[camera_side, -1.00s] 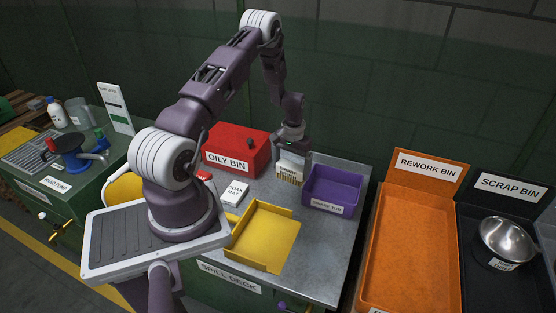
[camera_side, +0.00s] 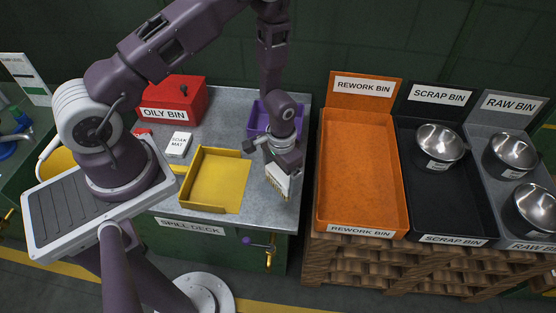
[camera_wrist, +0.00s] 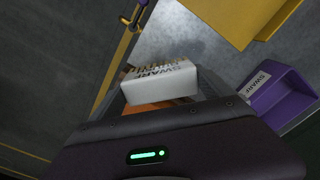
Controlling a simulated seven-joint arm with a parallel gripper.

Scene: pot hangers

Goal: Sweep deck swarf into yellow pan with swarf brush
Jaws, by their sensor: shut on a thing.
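My gripper (camera_side: 281,158) is shut on the white swarf brush (camera_side: 278,180). It holds the brush, bristles down and slightly tilted, over the right part of the spill deck (camera_side: 265,214). I cannot tell whether the bristles touch the deck. In the wrist view the labelled brush (camera_wrist: 158,83) sits between the jaws. The yellow pan (camera_side: 218,180) lies flat on the deck, left of the brush and apart from it; its edge also shows in the wrist view (camera_wrist: 240,18). I cannot make out any swarf; the arm and brush hide part of the deck.
The purple tub (camera_side: 257,122) stands behind the brush, partly hidden by my arm. The red oily bin (camera_side: 172,101) and white soak mat box (camera_side: 179,144) stand at the back left. The orange rework bin (camera_side: 360,170) is right of the deck. Bare deck lies between pan and brush.

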